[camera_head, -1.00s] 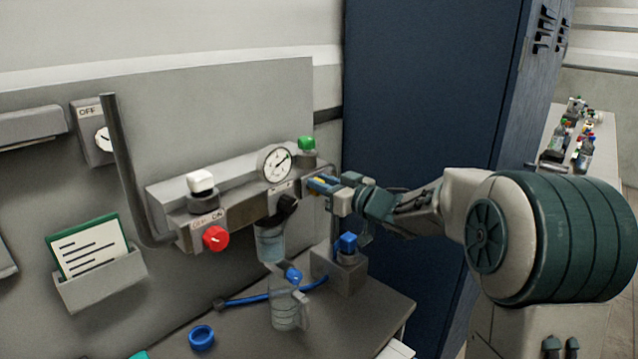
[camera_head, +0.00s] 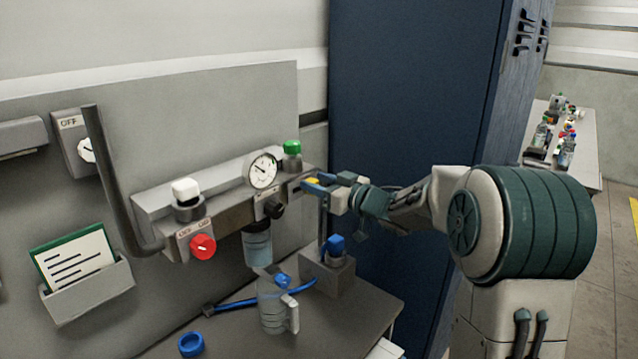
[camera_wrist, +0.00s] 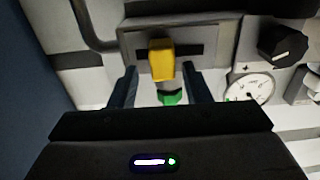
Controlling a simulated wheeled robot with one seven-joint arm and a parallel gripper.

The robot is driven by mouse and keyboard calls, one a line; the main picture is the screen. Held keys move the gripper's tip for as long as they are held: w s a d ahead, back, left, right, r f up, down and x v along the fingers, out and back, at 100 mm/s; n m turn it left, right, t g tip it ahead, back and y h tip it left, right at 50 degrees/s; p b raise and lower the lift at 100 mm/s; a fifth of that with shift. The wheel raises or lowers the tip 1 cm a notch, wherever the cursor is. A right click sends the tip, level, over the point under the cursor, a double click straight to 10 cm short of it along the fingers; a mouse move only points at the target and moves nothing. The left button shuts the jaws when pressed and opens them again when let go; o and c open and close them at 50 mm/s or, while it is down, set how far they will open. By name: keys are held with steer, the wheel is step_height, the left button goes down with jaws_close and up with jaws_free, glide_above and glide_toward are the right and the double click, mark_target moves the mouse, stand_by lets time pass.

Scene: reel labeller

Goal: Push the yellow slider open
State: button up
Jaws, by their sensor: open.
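The yellow slider (camera_wrist: 161,60) sits in a dark horizontal slot on a grey plate, near the middle of the slot in the wrist view. In the head view only a bit of the yellow slider (camera_head: 312,181) shows at the right end of the grey manifold. My gripper (camera_wrist: 160,88) is open, with one finger on each side of the slider in the picture. Nothing is held. In the head view my gripper (camera_head: 319,187) is right at the slider, partly hiding it. I cannot tell whether a finger touches it.
A gauge (camera_head: 263,171), a black knob (camera_head: 273,207) and a green cap (camera_head: 292,148) are close left of the gripper. A blue-capped block (camera_head: 329,266) stands below it, with a clear jug (camera_head: 272,312) on the bench. A dark blue cabinet (camera_head: 415,90) rises behind.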

steer(key=b+v, duration=0.2)
steer(key=v, duration=1.1)
steer(key=shift+s+d, duration=0.2)
steer(key=shift+d, duration=0.15)
